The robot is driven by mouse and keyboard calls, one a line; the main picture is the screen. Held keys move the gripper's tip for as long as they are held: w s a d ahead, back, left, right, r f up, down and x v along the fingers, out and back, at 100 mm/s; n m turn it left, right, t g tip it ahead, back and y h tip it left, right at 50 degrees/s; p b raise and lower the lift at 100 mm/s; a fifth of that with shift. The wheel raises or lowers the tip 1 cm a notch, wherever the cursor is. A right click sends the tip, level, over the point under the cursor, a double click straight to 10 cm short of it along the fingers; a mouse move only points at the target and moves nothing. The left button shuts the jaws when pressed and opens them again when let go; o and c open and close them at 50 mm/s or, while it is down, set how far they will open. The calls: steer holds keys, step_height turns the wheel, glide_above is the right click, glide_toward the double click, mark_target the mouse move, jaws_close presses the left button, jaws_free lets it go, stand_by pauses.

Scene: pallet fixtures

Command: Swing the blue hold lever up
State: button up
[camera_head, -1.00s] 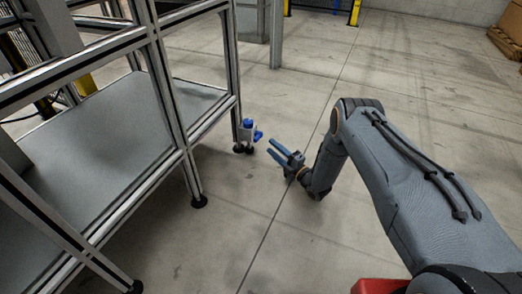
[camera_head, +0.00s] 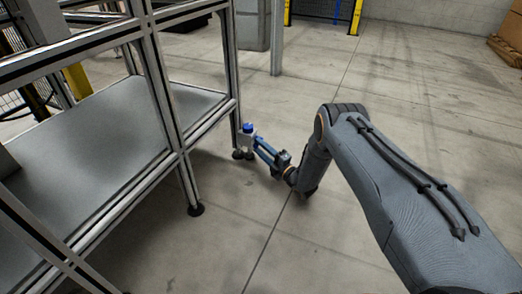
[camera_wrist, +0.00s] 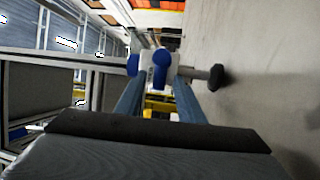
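The blue hold lever (camera_wrist: 161,66) shows in the wrist view as a rounded blue piece in front of a white fixture body. A second blue knob (camera_wrist: 133,65) sits just left of it. In the head view the white fixture (camera_head: 244,142) with a blue top (camera_head: 248,128) is low on the frame's corner leg; the lever is hidden there by my gripper. My gripper (camera_head: 258,146) reaches up to the fixture. In the wrist view its two blue-grey fingers (camera_wrist: 158,82) are apart, with the lever end between or just beyond the tips. I cannot tell whether they touch it.
The metal frame with a grey lower shelf (camera_head: 90,150) stands at left, close to my gripper. A dark-ended foot (camera_wrist: 216,77) sticks out right of the fixture in the wrist view. The concrete floor (camera_head: 400,110) to the right is clear.

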jaws_close()
steer(key=shift+r, duration=0.2)
steer(key=m+p, duration=0.2)
steer(key=r+m+h+p, duration=0.1)
steer(key=shift+r+m+g+p, duration=0.3)
steer(key=shift+m+g+p, duration=0.1)
steer(key=m+p, duration=0.1)
steer(key=m, duration=0.1)
steer(key=r+m+g+h+p, duration=0.1)
steer(key=shift+w+d+r+m, duration=0.2)
steer(key=shift+w+m, duration=0.2)
steer(key=m+g, duration=0.1)
steer(key=w+m+g, duration=0.1)
steer(key=m, duration=0.1)
steer(key=shift+w+d+r+h+b, duration=0.2)
steer(key=shift+r+h+b, duration=0.1)
steer(key=shift+r+h, duration=0.1)
steer(key=shift+w+d+r+m+g+b, duration=0.15)
steer(key=shift+w+m+g+b, duration=0.25)
steer(key=shift+m+g+b, duration=0.5)
steer(key=shift+w+d+r+m+g+b, duration=0.15)
steer(key=shift+w+m+g+b, duration=0.2)
steer(key=shift+m+g+b, duration=0.55)
steer(key=shift+m, duration=0.3)
